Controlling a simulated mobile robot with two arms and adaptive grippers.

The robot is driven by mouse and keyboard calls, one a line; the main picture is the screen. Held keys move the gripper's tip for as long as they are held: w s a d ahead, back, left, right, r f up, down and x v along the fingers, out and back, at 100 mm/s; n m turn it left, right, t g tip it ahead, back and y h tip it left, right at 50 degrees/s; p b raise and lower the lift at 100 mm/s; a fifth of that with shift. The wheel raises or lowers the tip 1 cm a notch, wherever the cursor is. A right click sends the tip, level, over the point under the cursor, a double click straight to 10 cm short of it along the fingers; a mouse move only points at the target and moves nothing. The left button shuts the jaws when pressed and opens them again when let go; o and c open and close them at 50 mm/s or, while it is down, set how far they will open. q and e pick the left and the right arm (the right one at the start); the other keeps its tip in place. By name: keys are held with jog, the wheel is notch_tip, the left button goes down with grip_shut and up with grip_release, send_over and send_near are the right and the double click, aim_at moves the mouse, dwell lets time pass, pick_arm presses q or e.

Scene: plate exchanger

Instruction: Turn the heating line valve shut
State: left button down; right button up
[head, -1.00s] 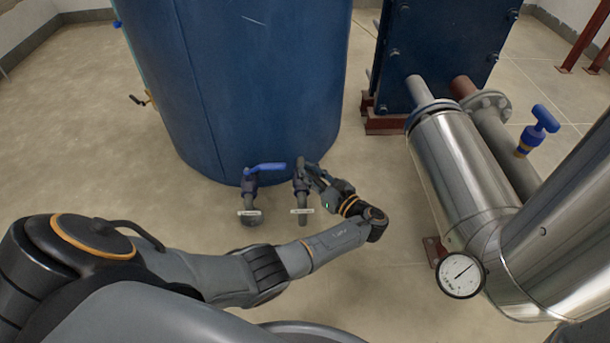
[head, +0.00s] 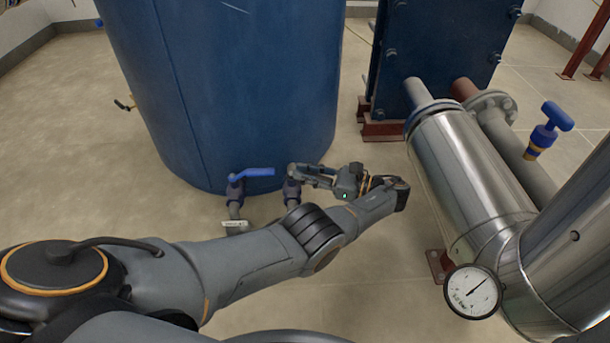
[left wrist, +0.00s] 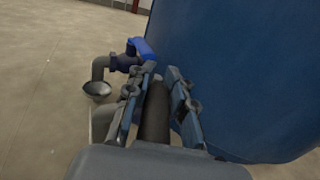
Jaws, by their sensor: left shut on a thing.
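Two small valves stand side by side low at the front of the blue tank. The left valve (head: 235,188) has a blue lever pointing right. The right valve (head: 291,190) is the one at my left gripper (head: 303,171); its lever is mostly hidden by the fingers. In the left wrist view, the fingers of my left gripper (left wrist: 156,98) lie on both sides of a dark bar (left wrist: 155,115), shut on it as the lever. The blue-levered valve (left wrist: 127,60) shows beyond them. I cannot read which line each valve serves. My right gripper is out of view.
The blue tank (head: 235,90) rises right behind the valves. Shiny insulated pipes (head: 465,170) with a gauge (head: 472,291) stand at right. Floor between tank and pipes is clear.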

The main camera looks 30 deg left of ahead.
aim_at(307, 172)
pick_arm(q)
jog(key=shift+w+d+r, duration=0.15)
jog(key=shift+w+d, duration=0.1)
jog(key=shift+w, duration=0.05)
jog(key=c, duration=1.2)
grip_release()
jog(key=shift+o, duration=0.3)
jog(key=shift+s+a, duration=0.1)
jog(key=shift+d+r+t, duration=0.3)
jog(key=shift+a+r, duration=0.25)
jog(key=shift+r, duration=0.35)
notch_tip(307, 172, up, 8)
